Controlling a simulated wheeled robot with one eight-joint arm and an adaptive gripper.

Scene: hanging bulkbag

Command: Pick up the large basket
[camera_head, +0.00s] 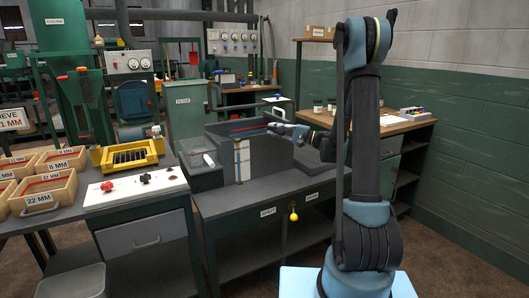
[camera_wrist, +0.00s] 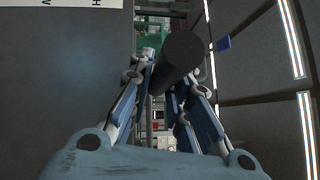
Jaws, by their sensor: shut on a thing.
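My gripper (camera_head: 283,129) reaches in from the right to the rim of a dark grey open tank (camera_head: 265,157) on the middle bench. In the wrist view my gripper's fingers (camera_wrist: 171,78) are closed around a thick dark round bar (camera_wrist: 183,52), which looks like a handle. I cannot tell what the bar belongs to. No large basket can be made out clearly; the tank's walls and my arm hide much of the inside.
A smaller grey box (camera_head: 201,176) with a pale object stands left of the tank. A yellow frame (camera_head: 129,155) and several sieve trays (camera_head: 50,190) are further left. A wooden-topped bench (camera_head: 385,127) stands at the right by the green wall.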

